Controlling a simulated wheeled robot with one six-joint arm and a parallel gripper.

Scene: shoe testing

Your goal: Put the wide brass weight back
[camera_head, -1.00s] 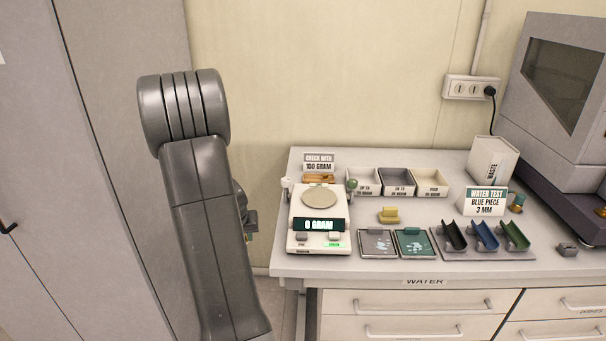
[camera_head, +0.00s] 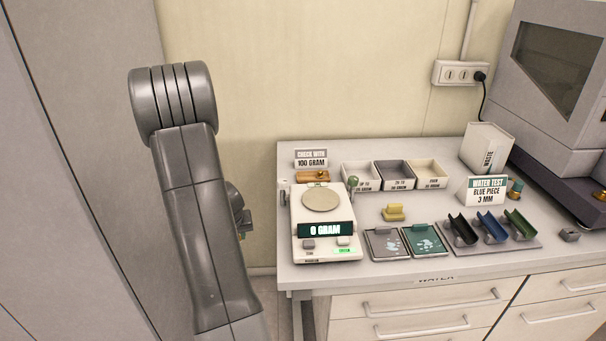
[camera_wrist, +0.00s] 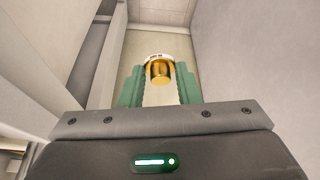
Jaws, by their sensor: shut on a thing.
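My gripper shows in the wrist view (camera_wrist: 159,88), its two green fingers shut on the brass weight (camera_wrist: 159,73). The weight is a shiny gold cylinder with a white band bearing small dark print at its far end. In the head view my arm hides most of the gripper, and the weight cannot be made out there. A small wooden block (camera_head: 313,176) sits behind the scale (camera_head: 323,222), below a sign reading "CHECK WITH 100 GRAM" (camera_head: 311,159). The scale's round pan (camera_head: 321,199) is bare and its display reads 0 GRAM.
Three open bins (camera_head: 395,177) stand right of the wooden block. A yellow piece (camera_head: 394,212), two small trays (camera_head: 405,242), colored troughs (camera_head: 490,228) and a water test sign (camera_head: 486,190) are on the bench (camera_head: 350,276). My arm is left of the bench.

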